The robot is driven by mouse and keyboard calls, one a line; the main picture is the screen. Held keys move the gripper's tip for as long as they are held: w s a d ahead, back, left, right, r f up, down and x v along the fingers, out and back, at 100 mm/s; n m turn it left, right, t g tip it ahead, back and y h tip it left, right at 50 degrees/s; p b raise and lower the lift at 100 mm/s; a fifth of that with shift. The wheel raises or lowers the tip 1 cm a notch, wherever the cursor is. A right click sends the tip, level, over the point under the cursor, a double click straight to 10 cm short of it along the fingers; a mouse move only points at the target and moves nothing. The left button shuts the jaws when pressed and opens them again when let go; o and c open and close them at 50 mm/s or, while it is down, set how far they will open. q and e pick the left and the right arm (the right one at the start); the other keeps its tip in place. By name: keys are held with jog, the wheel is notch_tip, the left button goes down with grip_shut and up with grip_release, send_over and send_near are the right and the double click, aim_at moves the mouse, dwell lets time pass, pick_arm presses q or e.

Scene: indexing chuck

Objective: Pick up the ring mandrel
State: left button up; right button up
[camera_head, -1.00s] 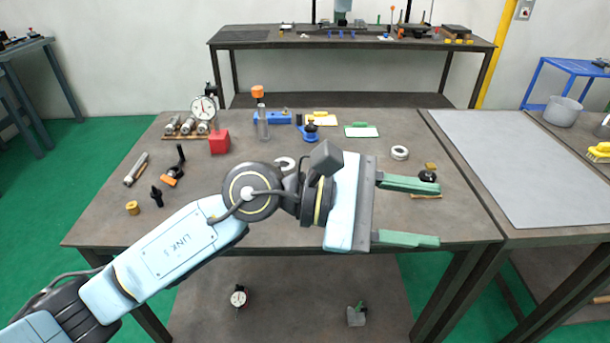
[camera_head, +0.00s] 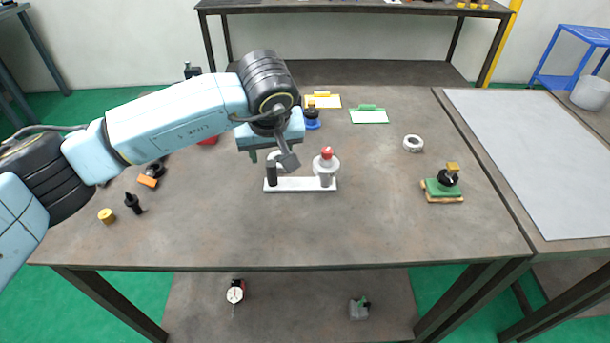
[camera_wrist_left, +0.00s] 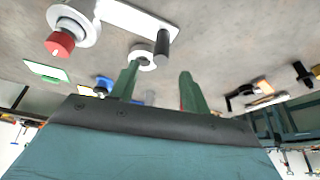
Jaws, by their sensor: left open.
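A white base plate (camera_head: 300,185) lies on the table's middle. At its right end stands a post with a white ring-shaped flange and red knob (camera_head: 327,160), likely the ring mandrel. A dark upright post (camera_head: 271,173) stands at its left end. The wrist view shows the red knob (camera_wrist_left: 60,42) at upper left and the dark post (camera_wrist_left: 162,42) just beyond the fingers. My left gripper (camera_wrist_left: 158,72) is open and empty, its green fingers apart. In the head view it points down behind the plate's left end, mostly hidden by my wrist. My right gripper is not in view.
A white ring (camera_wrist_left: 143,56) lies near one fingertip. Clipboards (camera_head: 369,115) lie at the back.

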aim_at(271, 164)
pick_arm(q)
jog(key=shift+w+f, duration=0.25)
jog(key=shift+f, duration=0.4)
jog(key=x, duration=0.5)
jog(key=shift+s+f, duration=0.1)
jog(key=shift+f, duration=0.25)
jog(key=shift+a+f, duration=0.1)
jog(key=shift+f, duration=0.05)
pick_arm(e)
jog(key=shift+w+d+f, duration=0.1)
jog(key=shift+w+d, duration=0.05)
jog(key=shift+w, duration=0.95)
pick_arm(q)
jog(key=shift+c, duration=0.4)
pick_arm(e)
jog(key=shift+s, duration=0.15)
pick_arm(q)
grip_shut()
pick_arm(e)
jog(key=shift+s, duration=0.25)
